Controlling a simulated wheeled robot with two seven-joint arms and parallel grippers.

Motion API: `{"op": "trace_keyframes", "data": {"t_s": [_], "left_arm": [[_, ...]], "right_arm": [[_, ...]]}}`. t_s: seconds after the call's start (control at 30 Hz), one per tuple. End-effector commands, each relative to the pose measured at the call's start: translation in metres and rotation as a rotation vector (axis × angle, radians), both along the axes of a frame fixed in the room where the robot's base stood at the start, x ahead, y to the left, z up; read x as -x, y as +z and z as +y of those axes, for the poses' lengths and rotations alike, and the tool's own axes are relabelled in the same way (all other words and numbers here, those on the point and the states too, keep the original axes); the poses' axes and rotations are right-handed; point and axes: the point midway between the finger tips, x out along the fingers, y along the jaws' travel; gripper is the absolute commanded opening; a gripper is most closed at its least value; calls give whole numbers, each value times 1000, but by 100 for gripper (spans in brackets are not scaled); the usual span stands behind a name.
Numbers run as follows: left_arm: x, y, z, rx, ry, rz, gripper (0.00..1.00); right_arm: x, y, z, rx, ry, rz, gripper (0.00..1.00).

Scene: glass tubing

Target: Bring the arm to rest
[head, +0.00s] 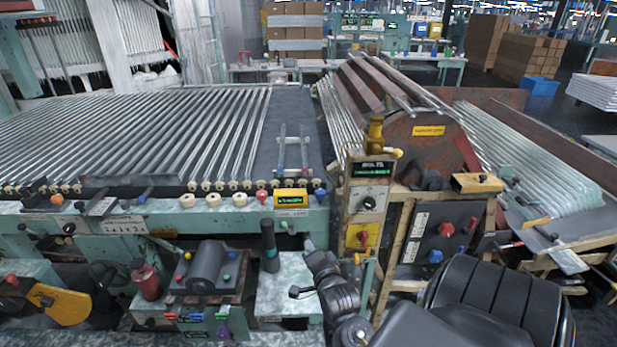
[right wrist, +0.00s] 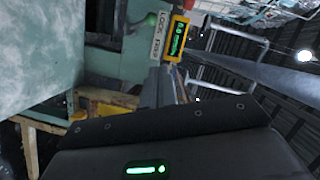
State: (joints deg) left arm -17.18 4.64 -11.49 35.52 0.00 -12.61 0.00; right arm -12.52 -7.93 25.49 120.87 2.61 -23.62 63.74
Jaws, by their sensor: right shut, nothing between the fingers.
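My right arm comes in at the bottom middle of the head view. Its dark right gripper (head: 308,243) points up and away, just in front of the green-grey front of the tubing machine (head: 240,222), below a small yellow-framed display (head: 290,196). The gripper is shut and empty. In the right wrist view, the narrow grey fingers (right wrist: 162,88) reach up from the dark gripper body, below a lit display (right wrist: 177,38) and a label plate. I cannot tell whether the fingertips touch the machine. My left gripper is not in view.
Rows of glass tubes (head: 130,130) lie on the machine bed. A control post (head: 370,190) stands close right of my gripper, beside a switch panel (head: 435,240). A dark upright cylinder (head: 269,245) and a red bottle (head: 146,280) stand to the left. More tubes (head: 530,160) lie at right.

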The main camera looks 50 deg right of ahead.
Motion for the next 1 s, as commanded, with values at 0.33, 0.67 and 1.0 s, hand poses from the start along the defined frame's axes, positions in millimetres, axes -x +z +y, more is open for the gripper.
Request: {"op": "trace_keyframes", "data": {"t_s": [0.33,0.67,1.0], "left_arm": [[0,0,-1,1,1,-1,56],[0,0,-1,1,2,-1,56],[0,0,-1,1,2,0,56]], "right_arm": [[0,-1,2,7,8,13,0],[48,-59,107,363,481,647,0],[154,-97,185,701,1051,1099,0]]}}
